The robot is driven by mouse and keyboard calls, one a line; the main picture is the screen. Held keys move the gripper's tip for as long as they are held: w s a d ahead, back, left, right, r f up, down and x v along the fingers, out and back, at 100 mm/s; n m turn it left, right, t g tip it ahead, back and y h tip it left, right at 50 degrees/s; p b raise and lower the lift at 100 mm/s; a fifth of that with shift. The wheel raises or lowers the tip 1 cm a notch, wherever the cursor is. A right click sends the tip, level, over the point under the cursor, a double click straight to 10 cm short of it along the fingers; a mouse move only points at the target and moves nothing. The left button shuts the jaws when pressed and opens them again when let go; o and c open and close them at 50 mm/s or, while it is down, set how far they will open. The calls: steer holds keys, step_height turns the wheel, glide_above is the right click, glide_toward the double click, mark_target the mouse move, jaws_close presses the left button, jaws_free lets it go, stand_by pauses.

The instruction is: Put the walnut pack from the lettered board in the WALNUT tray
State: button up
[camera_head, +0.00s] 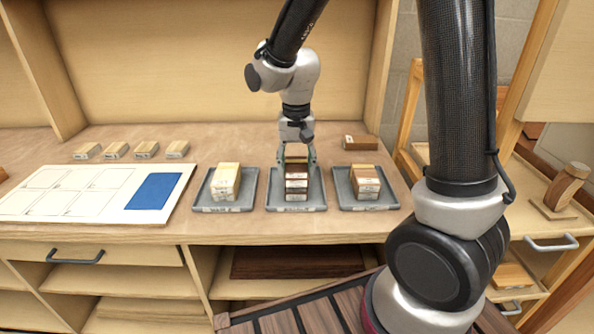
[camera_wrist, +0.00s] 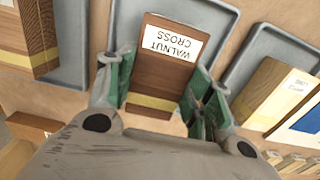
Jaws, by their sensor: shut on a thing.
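My gripper (camera_head: 297,160) is shut on a dark brown walnut pack (camera_head: 297,169), on or just above a stack of dark packs in the middle grey tray (camera_head: 273,203). In the wrist view the pack (camera_wrist: 160,62) lies between the green-padded fingers (camera_wrist: 158,98), its white label reading WALNUT CROSS and a yellowish band at its near end. I cannot tell whether it touches the pack below. The tray's front label is too small to read. The white board (camera_head: 110,207) at left has outlined cells and a blue rectangle; no pack shows on it.
The left tray (camera_head: 206,204) holds pale packs; the right tray (camera_head: 347,203) holds mid-brown packs. Several pale packs (camera_head: 117,149) line the back left of the bench. One brown pack (camera_head: 360,142) lies behind the right tray. Free bench shows behind the left tray.

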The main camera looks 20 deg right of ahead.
mark_target(296, 167)
steer(key=shift+f, duration=0.8)
steer(key=shift+f, duration=0.15)
steer(key=o, duration=1.1)
steer(key=shift+c, duration=0.2)
step_height(296, 167, up, 12)
steer(key=s+d+r+n+t, duration=0.1)
steer(key=s+d+r+t, duration=0.1)
steer(key=s+d, duration=0.5)
steer(key=s+d+r+n+t, duration=0.2)
steer(key=s+d+r, duration=0.2)
steer(key=s+d, duration=0.3)
steer(key=s, duration=0.5)
steer(key=shift+d+n, duration=0.3)
steer(key=shift+d, duration=0.1)
